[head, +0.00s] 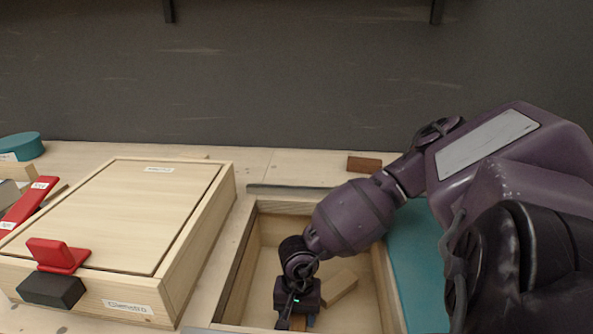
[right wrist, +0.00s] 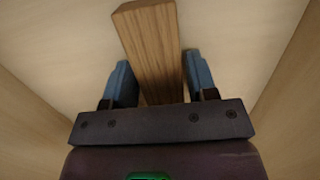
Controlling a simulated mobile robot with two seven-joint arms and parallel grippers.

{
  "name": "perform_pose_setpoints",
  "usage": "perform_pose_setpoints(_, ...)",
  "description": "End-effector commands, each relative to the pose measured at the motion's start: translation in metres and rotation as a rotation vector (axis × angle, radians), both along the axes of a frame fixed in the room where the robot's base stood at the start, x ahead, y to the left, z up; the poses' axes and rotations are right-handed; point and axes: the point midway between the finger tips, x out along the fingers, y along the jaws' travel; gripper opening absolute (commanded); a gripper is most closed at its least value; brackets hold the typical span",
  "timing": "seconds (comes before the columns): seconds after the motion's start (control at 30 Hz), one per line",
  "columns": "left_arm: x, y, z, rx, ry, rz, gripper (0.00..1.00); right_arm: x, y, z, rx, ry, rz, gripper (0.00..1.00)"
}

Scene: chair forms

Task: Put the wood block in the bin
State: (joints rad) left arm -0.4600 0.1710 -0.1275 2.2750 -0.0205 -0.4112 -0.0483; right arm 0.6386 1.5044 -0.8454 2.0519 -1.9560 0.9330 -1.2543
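The wood block (right wrist: 153,45) is a brown, grained bar between the two blue fingers of my right gripper (right wrist: 160,80) in the right wrist view. Whether the block touches the bin floor cannot be told. My left gripper is not in view.
A paler wooden piece (head: 340,286) lies in the bin, right of my gripper. A closed wooden box (head: 120,215) with a red latch (head: 57,256) stands left. A dark brown block (head: 364,164) lies behind the bin. A teal surface (head: 415,265) is to the right.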

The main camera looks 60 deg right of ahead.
Motion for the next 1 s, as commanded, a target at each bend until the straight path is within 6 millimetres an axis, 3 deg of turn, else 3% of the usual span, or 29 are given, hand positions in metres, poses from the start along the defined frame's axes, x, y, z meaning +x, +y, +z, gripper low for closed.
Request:
perform_pose_setpoints(0.1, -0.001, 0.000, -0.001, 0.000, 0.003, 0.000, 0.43, 0.000, 0.000, 0.000, 0.000, 0.000, 0.000, 0.68)
perform_pose_setpoints(0.47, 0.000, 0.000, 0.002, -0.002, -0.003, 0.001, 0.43, 0.001, 0.000, 0.008, 0.000, -0.004, 0.001, 0.68)
perform_pose_setpoints(0.73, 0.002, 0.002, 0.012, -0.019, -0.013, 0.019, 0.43, 0.005, -0.006, 0.055, -0.002, -0.013, 0.000, 0.68)
perform_pose_setpoints(1.0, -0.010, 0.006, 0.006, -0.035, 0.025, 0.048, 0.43, 0.006, -0.011, 0.102, -0.002, -0.009, 0.000, 0.68)
